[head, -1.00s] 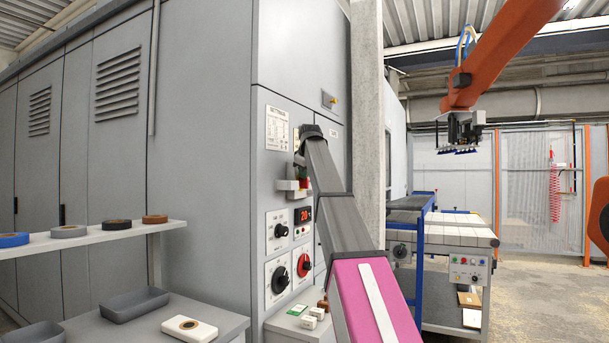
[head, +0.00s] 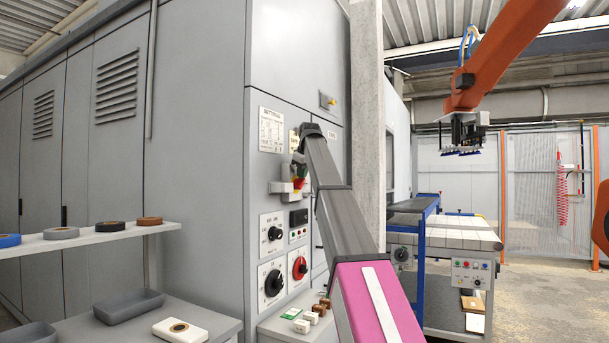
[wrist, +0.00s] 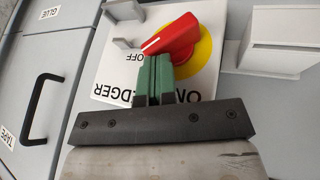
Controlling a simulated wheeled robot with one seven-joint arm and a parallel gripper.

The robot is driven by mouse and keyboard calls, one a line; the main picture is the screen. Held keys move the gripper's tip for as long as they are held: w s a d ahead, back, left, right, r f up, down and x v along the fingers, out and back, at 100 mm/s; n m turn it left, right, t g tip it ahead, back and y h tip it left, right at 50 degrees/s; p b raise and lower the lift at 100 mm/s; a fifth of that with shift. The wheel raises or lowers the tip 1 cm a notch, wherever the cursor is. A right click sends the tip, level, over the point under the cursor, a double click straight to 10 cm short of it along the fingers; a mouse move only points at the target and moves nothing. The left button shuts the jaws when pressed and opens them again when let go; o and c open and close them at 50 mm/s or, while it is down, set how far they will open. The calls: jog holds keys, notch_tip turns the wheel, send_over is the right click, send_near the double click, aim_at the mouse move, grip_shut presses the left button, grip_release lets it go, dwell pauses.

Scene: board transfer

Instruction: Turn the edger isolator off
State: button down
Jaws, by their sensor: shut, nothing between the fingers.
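The edger isolator's red handle (wrist: 172,36) sits on a yellow disc (wrist: 207,45) on a white plate (wrist: 108,80) in the wrist view. Its narrow end points left, toward the side with the OFF lettering; ON and EDGER are lower, partly covered by the fingers. My gripper (wrist: 159,62) is shut and empty, its green fingertips right at the handle's lower edge; I cannot tell whether they touch. In the head view my gripper (head: 297,160) is at the cabinet front, hiding much of the isolator, with a bit of red (head: 299,183) showing.
Below are a black rotary knob (head: 275,233), a dark display (head: 298,217), another black knob (head: 274,283) and a red knob (head: 299,267). A shelf with tape rolls (head: 110,227) and a counter with a grey tray (head: 130,305) stand left. A roller table (head: 455,235) stands right.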

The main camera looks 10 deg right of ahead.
jog(key=shift+w+d, duration=0.3)
jog(key=shift+w, duration=0.2)
jog(key=shift+w+d+f, duration=0.4)
jog(key=shift+w+d, duration=0.1)
jog(key=shift+w, duration=0.15)
jog(key=shift+w+d+f+m+g+y, duration=0.15)
jog(key=shift+f+g+y, duration=0.1)
jog(key=shift+g+y, duration=0.25)
jog(key=shift+w+d+f+m+g+y, duration=0.15)
jog(key=shift+f+g+y, duration=0.15)
jog(key=shift+g, duration=0.4)
